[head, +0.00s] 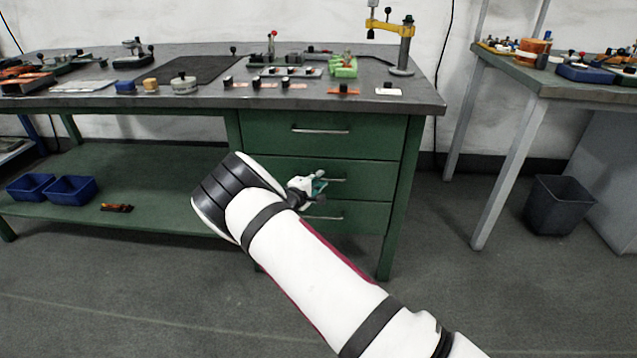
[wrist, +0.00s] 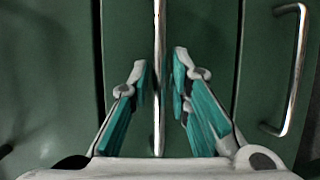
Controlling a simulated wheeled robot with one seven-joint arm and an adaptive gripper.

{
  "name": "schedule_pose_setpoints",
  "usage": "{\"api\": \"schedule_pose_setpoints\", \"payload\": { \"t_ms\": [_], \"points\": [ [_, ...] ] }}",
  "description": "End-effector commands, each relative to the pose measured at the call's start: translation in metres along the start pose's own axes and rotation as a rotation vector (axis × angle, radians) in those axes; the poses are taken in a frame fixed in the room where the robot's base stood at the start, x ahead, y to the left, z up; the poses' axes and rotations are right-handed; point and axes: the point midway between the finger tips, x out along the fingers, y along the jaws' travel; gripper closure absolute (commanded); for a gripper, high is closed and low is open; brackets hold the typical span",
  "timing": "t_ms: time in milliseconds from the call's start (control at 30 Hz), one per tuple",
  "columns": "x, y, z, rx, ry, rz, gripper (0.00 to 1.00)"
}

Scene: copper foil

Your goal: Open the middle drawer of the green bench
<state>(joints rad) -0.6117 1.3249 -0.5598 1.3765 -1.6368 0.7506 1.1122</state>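The green bench (head: 262,147) has three stacked drawers on its right side. The middle drawer (head: 374,181) looks shut, its front level with the others. Its metal handle (head: 337,180) is partly hidden by my gripper (head: 306,187). In the wrist view, the middle handle (wrist: 157,60) is a long bar running down the picture between the two teal fingertips of my gripper (wrist: 160,70). The fingers are open, one on each side of the bar, with a gap visible on both sides. I cannot tell how deep the bar sits between them.
The top drawer's handle (head: 320,130) is above and the bottom drawer's handle (head: 327,217) is below. Another drawer's handle (wrist: 292,70) is at the right in the wrist view. Blue bins (head: 70,188) sit on the lower shelf. A dark bin (head: 560,204) stands right; floor before the drawers is clear.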

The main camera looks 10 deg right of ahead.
Motion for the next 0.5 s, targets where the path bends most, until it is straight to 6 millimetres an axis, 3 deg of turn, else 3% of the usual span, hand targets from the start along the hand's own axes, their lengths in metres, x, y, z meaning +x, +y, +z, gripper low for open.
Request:
{"api": "schedule_pose_setpoints", "payload": {
  "t_ms": [367, 433, 500],
  "points": [
    [0.0052, 0.0004, 0.0, 0.0, 0.0, 0.0, 0.82],
    [0.0052, 0.0004, 0.0, 0.0, 0.0, 0.0, 0.98],
    [0.0051, 0.0003, 0.0, 0.0, 0.0, 0.0, 1.0]
  ]
}}
